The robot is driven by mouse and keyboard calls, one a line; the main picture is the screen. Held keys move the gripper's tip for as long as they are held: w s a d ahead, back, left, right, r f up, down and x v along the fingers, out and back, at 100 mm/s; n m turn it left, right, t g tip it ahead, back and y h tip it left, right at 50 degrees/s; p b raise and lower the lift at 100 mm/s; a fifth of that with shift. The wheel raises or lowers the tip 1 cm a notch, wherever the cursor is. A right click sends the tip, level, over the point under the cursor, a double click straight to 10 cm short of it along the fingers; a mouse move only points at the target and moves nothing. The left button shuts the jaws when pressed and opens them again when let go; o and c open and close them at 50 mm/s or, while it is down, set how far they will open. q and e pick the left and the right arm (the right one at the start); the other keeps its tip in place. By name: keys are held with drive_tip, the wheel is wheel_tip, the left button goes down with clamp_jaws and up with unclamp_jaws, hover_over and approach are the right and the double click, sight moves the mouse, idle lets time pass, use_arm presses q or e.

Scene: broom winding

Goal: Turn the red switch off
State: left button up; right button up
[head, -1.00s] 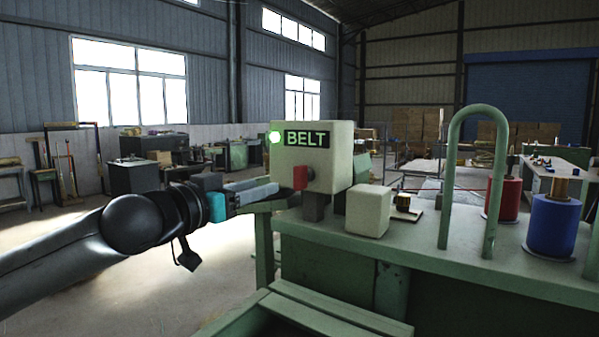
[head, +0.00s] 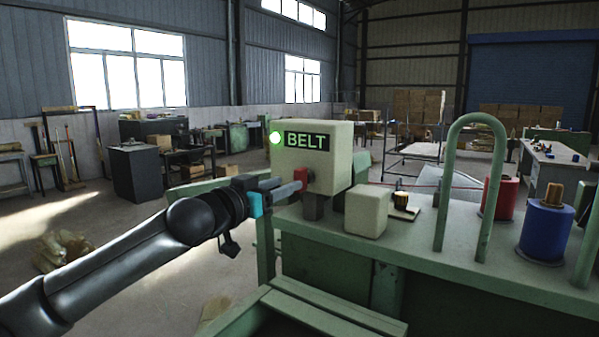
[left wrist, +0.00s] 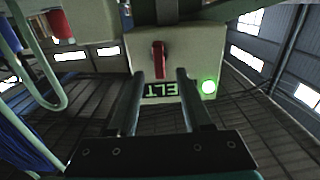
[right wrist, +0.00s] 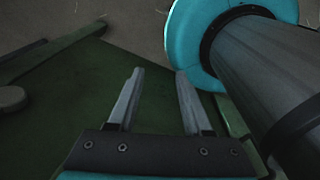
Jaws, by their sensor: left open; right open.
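The red switch (head: 302,178) is on the front of a cream box (head: 335,150) labelled BELT, below the label, and a green lamp (head: 275,137) is lit on the box. My left gripper (head: 291,187) has its fingertips right at the switch from the left. In the left wrist view, which shows the box upside down, the red switch (left wrist: 158,58) lies ahead of the gap between the open, empty fingers (left wrist: 160,73). I cannot tell whether they touch it. My right gripper (right wrist: 158,71) is open and empty in the right wrist view, above a dark green surface.
The box stands on a green bench (head: 440,253). A smaller cream block (head: 367,212), a green hoop (head: 441,195) and a blue spool (head: 546,230) stand to its right, with a red spool (head: 499,198) behind the hoop. Open floor lies left of the bench.

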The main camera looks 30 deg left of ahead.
sight(299, 178)
use_arm(q)
drive_tip(key=shift+w+d+p, duration=0.15)
drive_tip(key=shift+w+p, duration=0.1)
drive_tip(key=shift+w, duration=0.8)
drive_tip(key=shift+w+d+p, duration=0.2)
drive_tip(key=shift+w+p, duration=0.1)
drive_tip(key=shift+w, duration=0.8)
drive_tip(key=shift+w+d+p, duration=0.15)
drive_tip(key=shift+w+p, duration=0.1)
drive_tip(key=shift+w, duration=0.8)
clamp_jaws()
